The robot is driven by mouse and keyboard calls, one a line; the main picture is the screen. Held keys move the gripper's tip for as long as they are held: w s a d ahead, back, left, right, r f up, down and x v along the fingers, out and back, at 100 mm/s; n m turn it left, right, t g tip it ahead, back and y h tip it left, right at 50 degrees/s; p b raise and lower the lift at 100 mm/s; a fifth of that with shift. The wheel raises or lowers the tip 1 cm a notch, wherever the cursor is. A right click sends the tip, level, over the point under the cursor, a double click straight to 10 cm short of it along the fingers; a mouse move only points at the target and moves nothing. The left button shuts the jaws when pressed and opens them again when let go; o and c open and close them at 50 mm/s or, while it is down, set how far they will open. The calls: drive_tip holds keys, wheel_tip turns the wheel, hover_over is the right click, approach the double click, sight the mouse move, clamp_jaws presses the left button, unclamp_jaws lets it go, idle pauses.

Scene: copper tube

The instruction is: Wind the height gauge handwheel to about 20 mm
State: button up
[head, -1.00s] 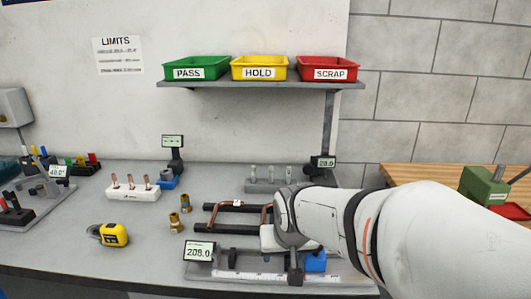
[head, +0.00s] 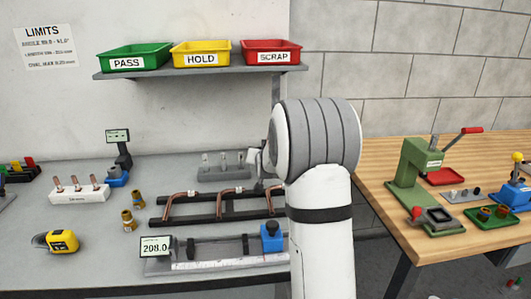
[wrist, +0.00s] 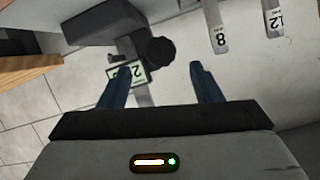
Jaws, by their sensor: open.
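In the wrist view the height gauge shows as a dark column with a small display (wrist: 128,75), seen upside down. Its figures start with a 2, and the rest is partly covered by my finger. A dark round knob, which looks like the handwheel (wrist: 160,50), is beside the display. My gripper (wrist: 159,68) is open and empty, with its blue fingers apart. The knob appears between and just beyond the fingertips; I cannot tell the gap in depth. In the head view my arm hides the gauge's display and handwheel, and my fingers.
Copper tubes lie on a dark rack (head: 205,215). A length fixture reading 208.0 (head: 155,247) is in front. The shelf (head: 200,70) holds three bins.

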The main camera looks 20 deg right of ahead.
drive_tip(key=x, duration=0.5)
drive_tip(key=shift+w+f+p, duration=0.1)
drive_tip(key=shift+w+p, duration=0.2)
drive_tip(key=c, duration=1)
drive_tip(key=shift+o, duration=0.2)
drive_tip(key=shift+f+b, duration=0.2)
drive_tip(key=shift+b, duration=0.6)
